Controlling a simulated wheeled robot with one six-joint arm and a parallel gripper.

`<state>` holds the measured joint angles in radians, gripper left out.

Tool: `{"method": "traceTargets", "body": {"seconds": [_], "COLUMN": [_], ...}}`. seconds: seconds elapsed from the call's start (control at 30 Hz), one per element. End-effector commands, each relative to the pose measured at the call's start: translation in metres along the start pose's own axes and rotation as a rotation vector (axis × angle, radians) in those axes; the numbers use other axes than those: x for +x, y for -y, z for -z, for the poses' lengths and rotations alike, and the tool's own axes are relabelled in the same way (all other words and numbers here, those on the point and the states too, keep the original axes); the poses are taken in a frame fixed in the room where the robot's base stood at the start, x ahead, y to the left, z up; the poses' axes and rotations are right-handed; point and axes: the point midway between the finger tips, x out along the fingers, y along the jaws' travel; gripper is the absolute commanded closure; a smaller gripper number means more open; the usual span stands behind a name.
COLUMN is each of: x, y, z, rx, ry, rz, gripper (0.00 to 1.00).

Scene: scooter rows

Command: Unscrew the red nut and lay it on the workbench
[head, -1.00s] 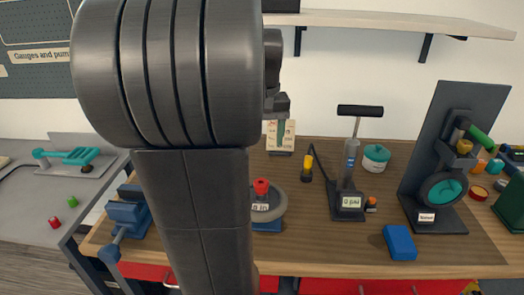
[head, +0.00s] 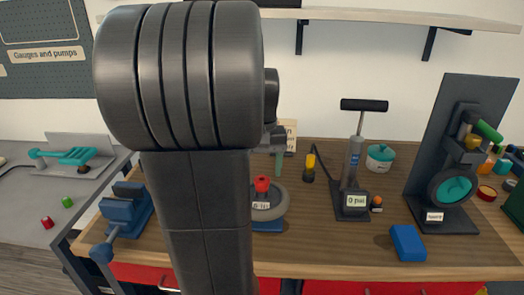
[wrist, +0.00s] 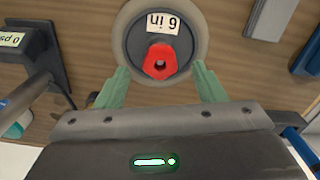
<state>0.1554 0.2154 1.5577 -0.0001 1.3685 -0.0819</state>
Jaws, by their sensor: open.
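The red nut (head: 262,184) sits on top of a small grey wheel (head: 275,211) that lies flat on a blue base on the wooden workbench (head: 330,245). In the wrist view the nut (wrist: 158,62) is at the wheel's hub, beside an upside-down "6 in" label on the wheel (wrist: 195,25). My gripper (wrist: 160,67) is open and empty. Its two green fingers stand wide apart, one on each side of the nut in that view, without touching it. In the head view my gripper (head: 279,163) shows just above and behind the nut, partly hidden by my arm.
A pump (head: 351,190) with a "0 psi" label and a blue block (head: 407,243) stand to the right. A blue vise (head: 125,210) is on the left. A wheel stand (head: 450,160) is farther right. Bare wood lies in front of the pump.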

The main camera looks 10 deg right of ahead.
Motion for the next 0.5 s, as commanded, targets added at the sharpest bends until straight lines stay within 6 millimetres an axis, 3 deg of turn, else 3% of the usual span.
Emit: {"method": "traceTargets", "body": {"seconds": [0.2, 0.5], "x": [0.024, 0.029], "y": [0.000, 0.000], "z": [0.000, 0.000], "rx": [0.000, 0.000], "ry": [0.001, 0.000], "rz": [0.000, 0.000], "gripper": [0.37, 0.37]}}
